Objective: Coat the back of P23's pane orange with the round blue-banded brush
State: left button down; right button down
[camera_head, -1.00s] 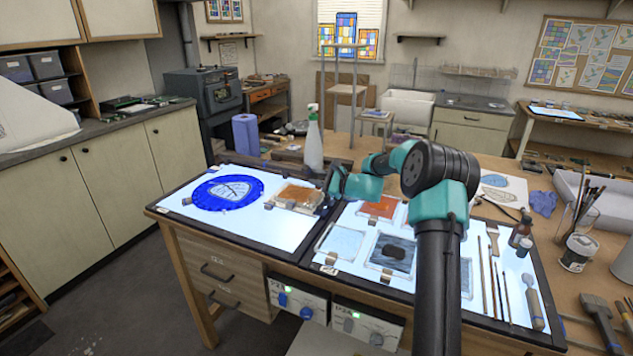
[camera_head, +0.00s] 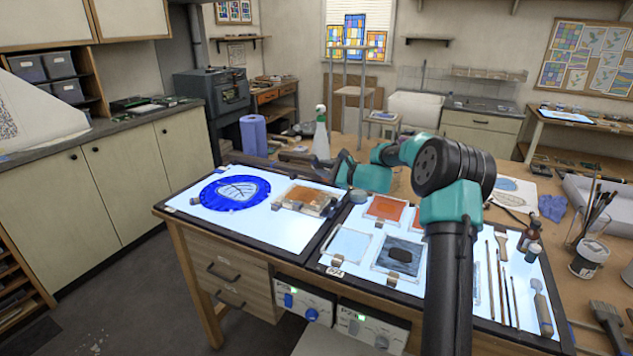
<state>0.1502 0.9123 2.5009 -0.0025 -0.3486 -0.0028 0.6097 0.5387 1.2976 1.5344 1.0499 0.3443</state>
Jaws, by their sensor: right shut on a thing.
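An orange-brown pane (camera_head: 304,199) lies on the left light panel (camera_head: 250,236), beside a blue round piece with a leaf pattern (camera_head: 235,191). An orange-red square pane (camera_head: 385,208) lies on the right panel. I cannot read which pane is P23. My right gripper (camera_head: 343,166) is raised behind the orange-brown pane, apart from it. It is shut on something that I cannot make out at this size. Several slim brushes (camera_head: 491,280) and a thick-handled tool (camera_head: 540,305) lie on the right panel; no blue band is clear. My left gripper is out of view.
My right arm crosses the right panel and hides part of it. A spray bottle (camera_head: 321,136) and a blue roll (camera_head: 252,136) stand behind the panels. A pale pane (camera_head: 348,245) and a dark pane (camera_head: 399,257) lie in front; bottles (camera_head: 533,236) stand right.

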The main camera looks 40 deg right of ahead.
jog(key=shift+w+a+r, duration=0.25)
jog(key=shift+w, duration=0.25)
jog(key=shift+w+a+r, duration=0.25)
jog(key=shift+w, duration=0.2)
jog(key=shift+f, duration=0.1)
jog(key=shift+f, duration=0.45)
notch_tip(320, 180, down, 4)
jog(key=s+a, duration=0.1)
jog(key=s, duration=0.1)
jog(key=s+a, duration=0.2)
jog(key=shift+s+a, duration=0.1)
jog(key=shift+a, duration=0.05)
